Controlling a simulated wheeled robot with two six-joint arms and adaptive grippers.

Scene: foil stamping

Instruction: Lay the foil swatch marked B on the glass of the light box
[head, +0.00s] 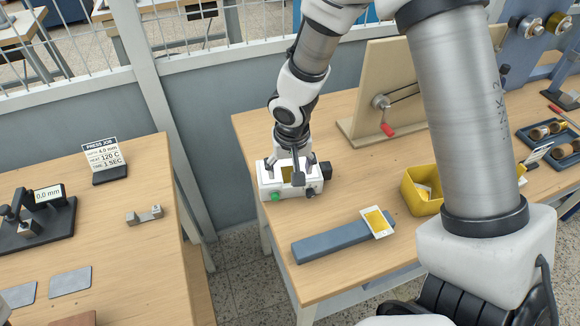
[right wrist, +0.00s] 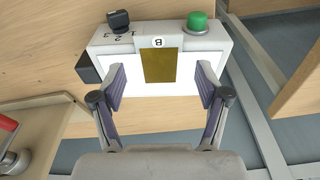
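The foil swatch marked B (right wrist: 158,66) is a gold patch on a white card with a "B" label. It lies on top of the white light box (right wrist: 208,57), which has a green button and a black knob; the light box (head: 268,189) also shows in the head view. My right gripper (right wrist: 161,68) is open, its two fingers apart on either side of the swatch and not touching it. In the head view the right gripper (head: 291,164) is low over the box and partly hides the swatch (head: 286,174). My left gripper is not in view.
Another gold swatch card (head: 377,222) rests on a blue-grey bar (head: 325,243) at the bench front. A yellow bin (head: 411,195) stands to its right. A wooden board with a red-handled crank (head: 389,129) stands behind. A gap separates this bench from the left table (head: 118,222).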

